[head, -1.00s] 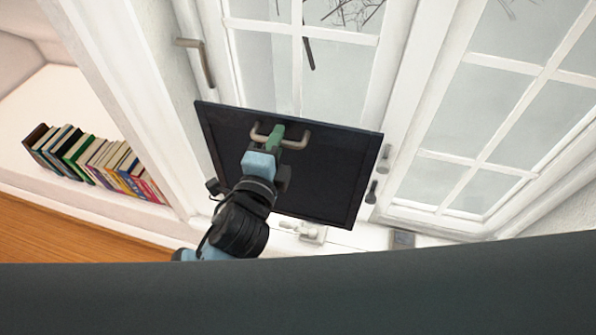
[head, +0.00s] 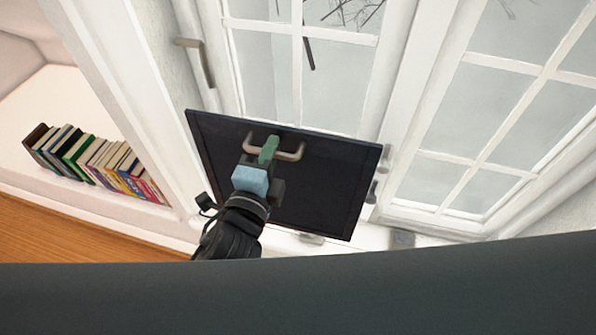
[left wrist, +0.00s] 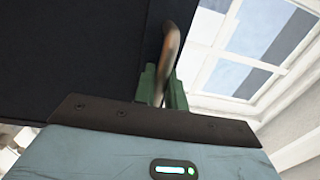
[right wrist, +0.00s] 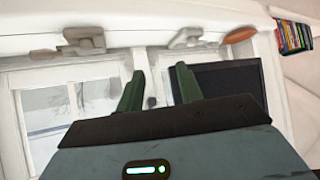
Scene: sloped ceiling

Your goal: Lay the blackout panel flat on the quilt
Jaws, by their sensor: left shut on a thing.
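The blackout panel (head: 320,185) is a dark, flat, framed board with a bent metal handle (head: 291,153) on its face. It stands tilted in front of the window in the head view. My left gripper (head: 268,150) is shut on that handle; the left wrist view shows the green fingers (left wrist: 161,88) around the handle (left wrist: 170,50), with the panel (left wrist: 70,55) filling the left. My right gripper (right wrist: 155,85) is open and empty in the right wrist view, with the panel (right wrist: 220,85) behind its right finger. The quilt is not recognisable in any view.
White-framed windows (head: 485,130) fill the back and right. Metal latches (head: 383,158) sit on the frame beside the panel. A row of books (head: 95,163) stands in a white recess at the left, above a wooden surface (head: 70,232).

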